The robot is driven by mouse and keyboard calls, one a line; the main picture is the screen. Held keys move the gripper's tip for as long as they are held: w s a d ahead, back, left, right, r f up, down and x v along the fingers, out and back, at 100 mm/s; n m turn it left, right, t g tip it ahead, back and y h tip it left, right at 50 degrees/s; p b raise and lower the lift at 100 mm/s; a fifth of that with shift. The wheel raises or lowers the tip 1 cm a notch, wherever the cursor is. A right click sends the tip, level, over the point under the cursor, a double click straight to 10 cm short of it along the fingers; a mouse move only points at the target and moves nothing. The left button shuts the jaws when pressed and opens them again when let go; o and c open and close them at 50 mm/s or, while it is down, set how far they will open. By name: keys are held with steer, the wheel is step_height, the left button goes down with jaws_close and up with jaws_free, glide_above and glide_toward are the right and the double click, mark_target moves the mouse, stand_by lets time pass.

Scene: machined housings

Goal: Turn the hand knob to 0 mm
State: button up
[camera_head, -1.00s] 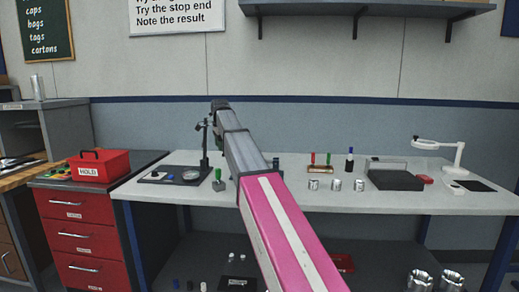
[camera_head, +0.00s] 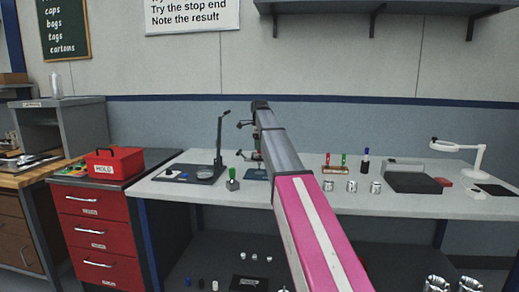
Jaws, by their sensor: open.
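A measuring stand with a dark base (camera_head: 207,178) and an upright post (camera_head: 220,140) stands on the left part of the workbench. No scale or 0 mm mark is readable.
On the white workbench (camera_head: 420,205) stand a green-topped grey part (camera_head: 232,180), several metal cylinders (camera_head: 352,186), a dark box (camera_head: 413,183) and a white magnifier lamp (camera_head: 470,155). A red HOLD box (camera_head: 113,163) rests on the red drawer cabinet at left. The bench's front strip is clear.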

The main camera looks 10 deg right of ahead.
steer(key=shift+f, duration=0.9)
jaws_close()
